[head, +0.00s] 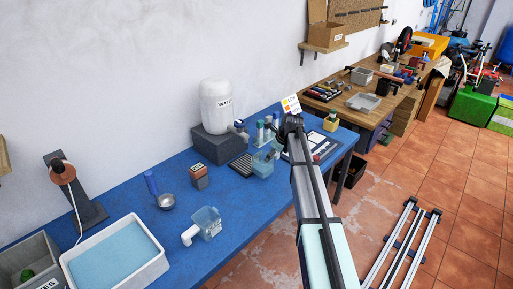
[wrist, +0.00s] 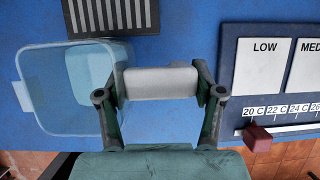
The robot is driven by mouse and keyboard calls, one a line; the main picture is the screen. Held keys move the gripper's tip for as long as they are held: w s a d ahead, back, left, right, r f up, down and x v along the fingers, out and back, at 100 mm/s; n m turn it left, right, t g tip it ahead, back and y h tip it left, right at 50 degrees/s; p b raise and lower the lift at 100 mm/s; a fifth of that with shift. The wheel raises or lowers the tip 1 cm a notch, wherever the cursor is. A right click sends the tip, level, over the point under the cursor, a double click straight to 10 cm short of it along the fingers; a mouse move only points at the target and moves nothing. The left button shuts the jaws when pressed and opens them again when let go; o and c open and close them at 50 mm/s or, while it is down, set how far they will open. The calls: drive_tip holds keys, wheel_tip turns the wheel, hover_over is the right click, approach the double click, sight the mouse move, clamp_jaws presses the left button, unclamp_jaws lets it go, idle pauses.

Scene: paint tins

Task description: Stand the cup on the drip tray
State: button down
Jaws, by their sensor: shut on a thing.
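A translucent blue-green cup (head: 262,164) is beside the dark slatted drip tray (head: 240,165), on its right. In the wrist view the cup (wrist: 85,88) is seen from above, left of my gripper (wrist: 160,93). My gripper is shut on the cup's pale handle (wrist: 160,82). The drip tray (wrist: 112,14) shows just beyond the cup, at the top edge. The cup's rim comes close to the tray's near edge there. I cannot tell whether the cup touches the table. My arm hides part of the handle in the head view.
A white water tank (head: 217,105) stands on a grey block behind the drip tray. A temperature card (wrist: 262,75) lies right of my gripper. Small bottles (head: 261,132) stand behind the cup.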

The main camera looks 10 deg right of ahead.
drive_tip(key=w+a, duration=0.1)
drive_tip(key=w+a+p, duration=0.1)
drive_tip(key=w, duration=0.1)
drive_tip(key=w+a, duration=0.1)
drive_tip(key=w, duration=0.1)
drive_tip(key=shift+w+a, duration=0.2)
drive_tip(key=w+a+p, duration=0.1)
drive_tip(key=w, duration=0.1)
drive_tip(key=w+a+p, duration=0.1)
drive_tip(key=w, duration=0.1)
drive_tip(key=shift+w+a+p, duration=0.1)
drive_tip(key=shift+a+p, duration=0.2)
drive_tip(key=shift+p, duration=0.05)
drive_tip(key=shift+s+f, duration=0.2)
drive_tip(key=shift+f, duration=0.55)
drive_tip(key=shift+d+f, duration=0.1)
drive_tip(key=shift+f, duration=0.05)
drive_tip(key=shift+c, duration=0.8)
unclamp_jaws()
drive_tip(key=b+v, duration=0.3)
drive_tip(key=v, duration=0.9)
